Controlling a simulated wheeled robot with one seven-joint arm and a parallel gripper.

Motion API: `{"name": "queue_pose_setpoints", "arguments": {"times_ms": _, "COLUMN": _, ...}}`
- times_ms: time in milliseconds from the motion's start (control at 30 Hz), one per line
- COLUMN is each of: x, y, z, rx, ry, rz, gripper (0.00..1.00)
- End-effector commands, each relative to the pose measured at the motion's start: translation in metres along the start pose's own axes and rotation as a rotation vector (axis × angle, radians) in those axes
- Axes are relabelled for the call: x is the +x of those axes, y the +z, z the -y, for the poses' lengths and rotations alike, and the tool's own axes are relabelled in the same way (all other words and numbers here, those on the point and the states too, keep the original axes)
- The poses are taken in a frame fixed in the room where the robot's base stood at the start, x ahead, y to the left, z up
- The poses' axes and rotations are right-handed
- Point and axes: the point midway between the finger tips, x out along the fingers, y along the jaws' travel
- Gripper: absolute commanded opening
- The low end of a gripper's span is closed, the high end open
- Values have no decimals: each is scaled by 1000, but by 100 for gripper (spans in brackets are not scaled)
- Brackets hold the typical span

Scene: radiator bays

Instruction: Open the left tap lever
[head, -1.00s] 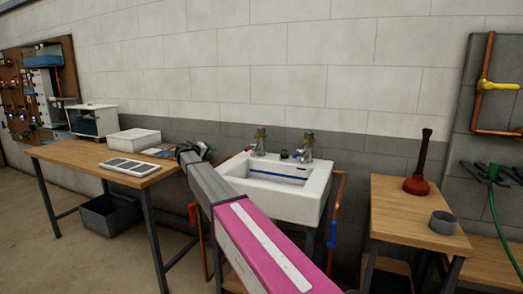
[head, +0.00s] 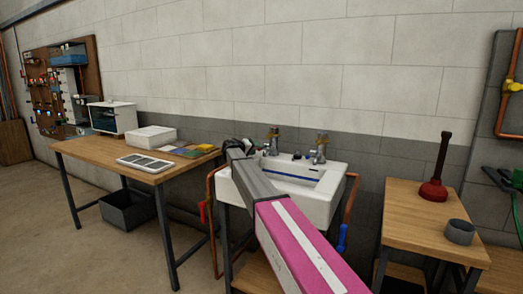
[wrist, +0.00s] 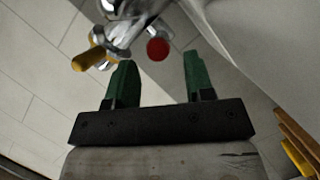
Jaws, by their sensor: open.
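The white sink (head: 325,205) stands against the wall in the head view. The left tap (head: 273,138) rises at its back left, and the right tap (head: 320,147) at its back right. My gripper (head: 236,146) is at the sink's left edge, left of the left tap; its fingers are hard to make out there. In the wrist view my gripper (wrist: 158,80) has its two green fingers apart with nothing between them. Just beyond the fingertips are chrome tap parts, a yellow-brass lever piece (wrist: 88,58) and a red ball (wrist: 158,49). Which tap this is, I cannot tell for certain.
A wooden table (head: 75,150) with boxes stands on the left. A wooden bench (head: 415,215) with a red plunger (head: 433,190) and a grey ring (head: 460,231) is on the right. Copper pipes (head: 211,240) run beside the sink.

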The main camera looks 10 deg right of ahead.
Motion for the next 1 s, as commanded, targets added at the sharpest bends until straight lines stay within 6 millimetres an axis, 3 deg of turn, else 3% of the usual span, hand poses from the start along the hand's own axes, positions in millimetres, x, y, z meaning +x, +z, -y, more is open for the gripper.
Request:
{"name": "queue_pose_setpoints", "arguments": {"times_ms": 100, "x": 24, "y": -1, "z": 1, "rx": 0, "ry": 1, "rz": 2, "gripper": 48}}
{"name": "queue_pose_setpoints", "arguments": {"times_ms": 300, "x": 49, "y": -1, "z": 0, "rx": 0, "ry": 0, "rz": 1, "gripper": 48}}
{"name": "queue_pose_setpoints", "arguments": {"times_ms": 633, "x": 54, "y": 0, "z": 0, "rx": 0, "ry": 0, "rz": 0, "gripper": 48}}
{"name": "queue_pose_setpoints", "arguments": {"times_ms": 667, "x": 54, "y": 0, "z": 0, "rx": 0, "ry": 0, "rz": 0, "gripper": 42}}
{"name": "queue_pose_setpoints", "arguments": {"times_ms": 800, "x": 54, "y": 0, "z": 0, "rx": 0, "ry": 0, "rz": 0, "gripper": 0}}
{"name": "queue_pose_setpoints", "arguments": {"times_ms": 1000, "x": 54, "y": 0, "z": 0, "rx": -1, "ry": -4, "rz": 3, "gripper": 0}}
